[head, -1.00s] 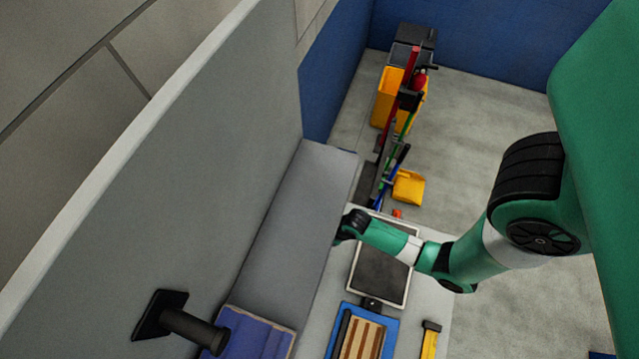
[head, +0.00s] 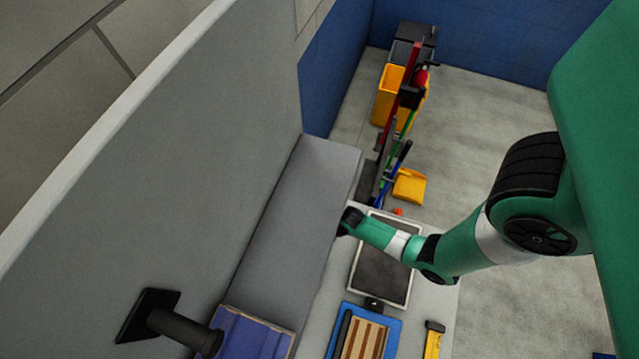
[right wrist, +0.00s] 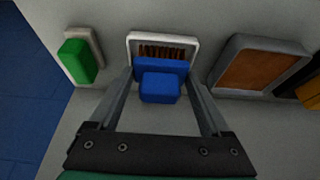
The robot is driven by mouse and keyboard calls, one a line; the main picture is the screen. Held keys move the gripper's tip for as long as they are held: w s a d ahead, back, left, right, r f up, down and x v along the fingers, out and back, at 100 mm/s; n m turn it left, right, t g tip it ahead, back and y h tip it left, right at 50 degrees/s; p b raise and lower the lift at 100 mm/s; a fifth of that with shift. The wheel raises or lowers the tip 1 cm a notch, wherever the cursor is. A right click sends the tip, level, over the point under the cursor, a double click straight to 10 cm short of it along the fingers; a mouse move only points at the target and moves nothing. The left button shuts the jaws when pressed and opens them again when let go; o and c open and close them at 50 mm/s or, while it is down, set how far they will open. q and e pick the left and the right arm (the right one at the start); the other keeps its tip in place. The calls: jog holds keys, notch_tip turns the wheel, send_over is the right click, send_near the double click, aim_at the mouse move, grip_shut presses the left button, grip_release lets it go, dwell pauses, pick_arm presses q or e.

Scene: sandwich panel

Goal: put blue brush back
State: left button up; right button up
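The blue brush (right wrist: 159,87) shows in the right wrist view, with brown bristles just beyond it inside a white-rimmed holder (right wrist: 134,40). My right gripper (right wrist: 160,75) has one finger on each side of the brush. There are gaps beside its near block, and I cannot tell whether the fingertips press on its wider far part. In the head view my right arm reaches in from the right, and its gripper end is hidden behind the grey panel. The brush cannot be made out there. My left gripper is not in view.
Beside the holder are a green block (right wrist: 77,60) on the left and a brown pad in a grey frame (right wrist: 256,70) on the right. In the head view a framed dark tray (head: 382,280) lies under my arm. A yellow bin (head: 391,95) stands behind.

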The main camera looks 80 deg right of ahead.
jog(key=shift+o, duration=1.1)
jog(key=shift+r, duration=0.1)
jog(key=p+v, duration=0.7)
jog(key=v, duration=0.5)
jog(key=shift+p, duration=0.4)
jog(key=shift+w+r, duration=0.1)
